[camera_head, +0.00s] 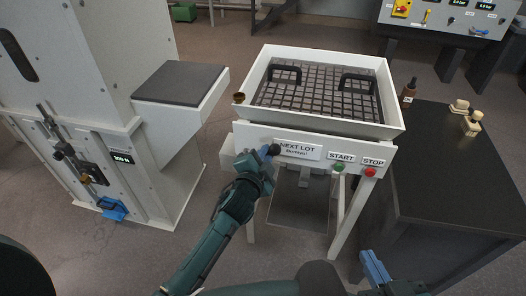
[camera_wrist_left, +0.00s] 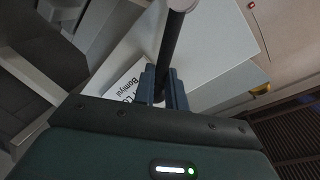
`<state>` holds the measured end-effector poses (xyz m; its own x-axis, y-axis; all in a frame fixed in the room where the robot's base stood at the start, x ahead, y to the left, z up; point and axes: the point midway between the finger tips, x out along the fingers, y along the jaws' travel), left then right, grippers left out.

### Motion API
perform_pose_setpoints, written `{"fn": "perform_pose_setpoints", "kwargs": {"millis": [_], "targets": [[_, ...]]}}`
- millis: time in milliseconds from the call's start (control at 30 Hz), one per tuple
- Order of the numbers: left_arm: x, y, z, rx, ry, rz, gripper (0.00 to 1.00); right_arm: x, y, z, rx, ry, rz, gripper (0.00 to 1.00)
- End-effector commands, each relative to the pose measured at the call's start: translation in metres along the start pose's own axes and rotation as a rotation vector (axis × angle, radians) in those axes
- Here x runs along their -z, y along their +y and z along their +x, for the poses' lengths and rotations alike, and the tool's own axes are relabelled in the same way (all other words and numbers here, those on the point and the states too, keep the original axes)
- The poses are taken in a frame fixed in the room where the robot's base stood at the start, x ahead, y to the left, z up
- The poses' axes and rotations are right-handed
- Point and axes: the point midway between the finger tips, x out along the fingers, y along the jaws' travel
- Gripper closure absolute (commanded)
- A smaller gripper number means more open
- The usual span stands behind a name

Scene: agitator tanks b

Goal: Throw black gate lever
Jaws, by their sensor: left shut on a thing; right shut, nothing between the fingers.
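The black gate lever, its dark round knob (camera_head: 274,149) showing, is at the front of the white sieve table beside the NEXT LOT label. My left gripper (camera_head: 266,156) is at it. In the left wrist view the lever's dark rod (camera_wrist_left: 171,40) runs down between the blue fingers of my left gripper (camera_wrist_left: 163,88), which are shut on it. The part of the lever between and behind the fingers is hidden. My right gripper (camera_head: 375,268) is shut and empty at the bottom right, apart from the table.
The white sieve table (camera_head: 395,100) has a grid with two black handles, a green START button (camera_head: 339,167) and a red STOP button (camera_head: 370,172). A white cabinet (camera_head: 75,60) stands left. A dark bench (camera_head: 460,180) with a brown bottle (camera_head: 408,92) stands right.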

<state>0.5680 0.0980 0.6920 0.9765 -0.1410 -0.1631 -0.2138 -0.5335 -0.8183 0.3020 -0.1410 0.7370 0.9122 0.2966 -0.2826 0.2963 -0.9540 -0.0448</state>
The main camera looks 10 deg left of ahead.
Motion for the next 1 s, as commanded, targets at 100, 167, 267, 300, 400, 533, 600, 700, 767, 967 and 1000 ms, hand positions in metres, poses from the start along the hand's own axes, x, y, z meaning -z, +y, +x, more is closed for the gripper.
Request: {"fn": "perform_pose_setpoints", "kwargs": {"millis": [100,167,267,300,400,533,600,700,767,967,1000], "targets": [[0.0023,-0.0005,0.0016,0.006,0.001,0.036,1.0,-0.0005,-0.0003,0.0,0.0,-0.001,0.001,1.0],[0.0018,0.0002,0.0018,0.006,-0.002,0.05,1.0,-0.0009,-0.0004,0.0001,0.001,-0.002,0.001,1.0],[0.0013,0.001,0.002,0.006,-0.005,0.065,1.0,-0.002,-0.0006,0.0002,0.001,-0.004,0.001,1.0],[0.0012,0.0012,0.0021,0.006,-0.006,0.069,1.0,-0.0025,-0.0007,0.0002,0.001,-0.005,0.001,1.0],[0.0011,0.0015,0.0022,0.006,-0.007,0.075,1.0,-0.0036,-0.001,0.0004,0.002,-0.008,0.002,1.0],[0.0011,0.0017,0.0022,0.006,-0.007,0.076,1.0,-0.0042,-0.0012,0.0004,0.002,-0.009,0.002,1.0],[0.0011,0.0018,0.0022,0.006,-0.007,0.076,1.0,-0.0042,-0.0013,0.0004,0.002,-0.009,0.002,1.0],[0.0012,0.0019,0.0022,0.005,-0.007,0.076,1.0,-0.0042,-0.0014,0.0004,0.003,-0.01,0.002,1.0],[0.0013,0.002,0.0022,0.005,-0.007,0.076,0.83,-0.0043,-0.0015,0.0003,0.003,-0.01,0.002,1.0],[0.0001,0.0026,0.0017,0.004,-0.009,0.074,0.67,-0.0041,-0.0016,0.0002,0.003,-0.009,0.002,1.0],[-0.0003,0.0028,0.0016,0.003,-0.01,0.074,0.65,-0.004,-0.0016,0.0002,0.003,-0.009,0.002,1.0]]}}
